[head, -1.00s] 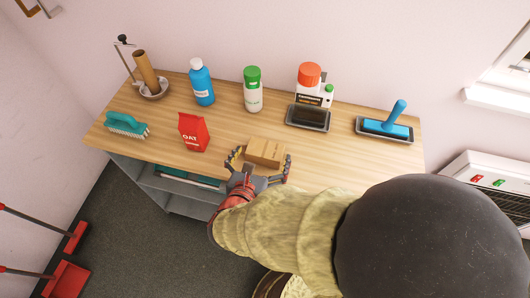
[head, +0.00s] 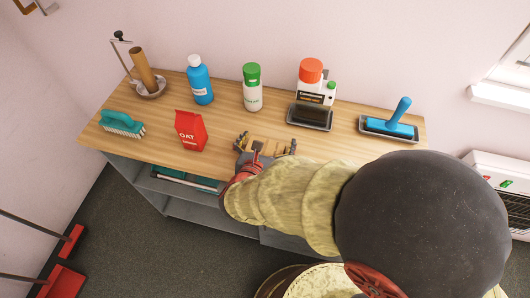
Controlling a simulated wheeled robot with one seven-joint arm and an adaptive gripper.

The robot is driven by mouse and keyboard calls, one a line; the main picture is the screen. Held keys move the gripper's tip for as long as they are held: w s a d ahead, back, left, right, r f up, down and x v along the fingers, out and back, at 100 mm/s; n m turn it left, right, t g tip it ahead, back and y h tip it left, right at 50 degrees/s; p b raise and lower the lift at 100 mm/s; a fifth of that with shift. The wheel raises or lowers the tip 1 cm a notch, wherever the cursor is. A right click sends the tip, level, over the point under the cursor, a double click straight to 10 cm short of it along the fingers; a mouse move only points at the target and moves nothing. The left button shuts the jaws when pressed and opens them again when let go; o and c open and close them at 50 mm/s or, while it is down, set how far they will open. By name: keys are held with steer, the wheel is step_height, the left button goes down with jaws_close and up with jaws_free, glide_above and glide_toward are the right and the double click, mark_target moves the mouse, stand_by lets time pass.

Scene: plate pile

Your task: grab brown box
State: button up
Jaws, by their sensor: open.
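The brown box (head: 267,144) sits on the wooden tabletop near its front edge, in the middle of the head view. My gripper (head: 267,140) is open, with one finger at the box's left side and the other at its right side. The gripper body and my arm hide the near part of the box. I cannot tell whether the fingers touch it.
A red oat bag (head: 190,131) stands just left of my gripper. A blue-handled tool (head: 393,122) lies right, a teal brush (head: 122,123) left.

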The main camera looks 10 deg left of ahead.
steer(key=shift+c, duration=0.7)
steer(key=c, duration=0.9)
steer(key=shift+r, duration=0.15)
